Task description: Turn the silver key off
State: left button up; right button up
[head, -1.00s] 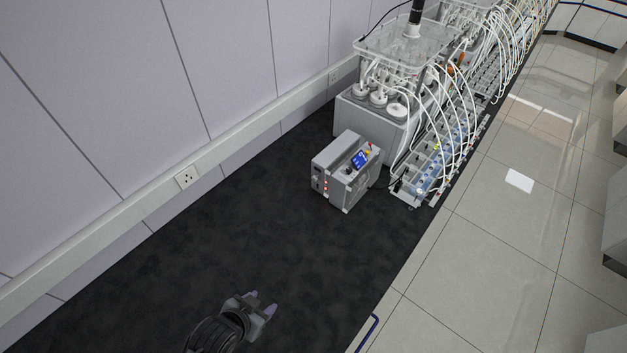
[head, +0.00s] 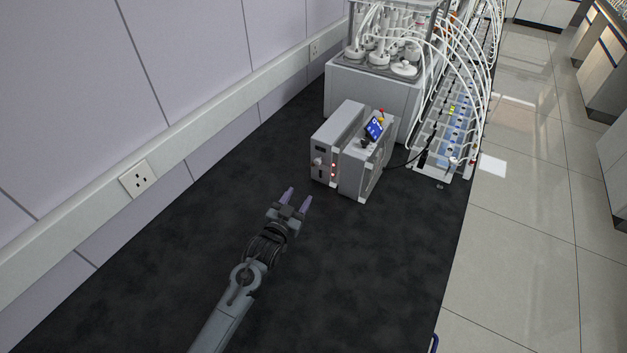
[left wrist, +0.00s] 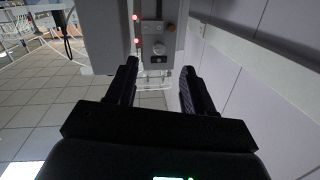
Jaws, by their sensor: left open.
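A grey control box (head: 338,150) stands on the dark bench top. My left gripper (head: 298,196) is open and empty, in front of the box and a little to its left, with a gap between. In the left wrist view the box's front panel (left wrist: 152,12) is beyond the open fingers (left wrist: 158,69). A small round silver part, probably the silver key (left wrist: 158,49), lies between the fingertips in that picture. It is too small to tell which way it is turned. My right gripper is not in view.
Behind stand a reactor bath (head: 370,92) with bottles and many white tubes (head: 462,60). A wall with a socket (head: 138,179) runs along the left. The dark surface around my gripper is clear.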

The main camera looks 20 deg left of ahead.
aim_at(317, 163)
pick_arm(q)
jog(key=shift+t, duration=0.4)
jog(key=w+b, duration=0.6)
jog(key=w, duration=0.1)
jog(key=w+r+b, duration=0.1)
jog(key=w+b, duration=0.2)
jog(key=b, duration=0.1)
jog(key=shift+w+d+r, duration=0.1)
jog(key=shift+w+d, duration=0.15)
jog(key=shift+d, duration=0.05)
jog(key=shift+w+r+b, duration=0.2)
jog(key=shift+w+b, duration=0.85)
jog(key=shift+w, duration=0.05)
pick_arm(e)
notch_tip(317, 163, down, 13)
pick_arm(q)
jog(key=shift+c, duration=0.4)
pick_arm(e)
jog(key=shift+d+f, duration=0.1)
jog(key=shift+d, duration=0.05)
pick_arm(q)
grip_shut()
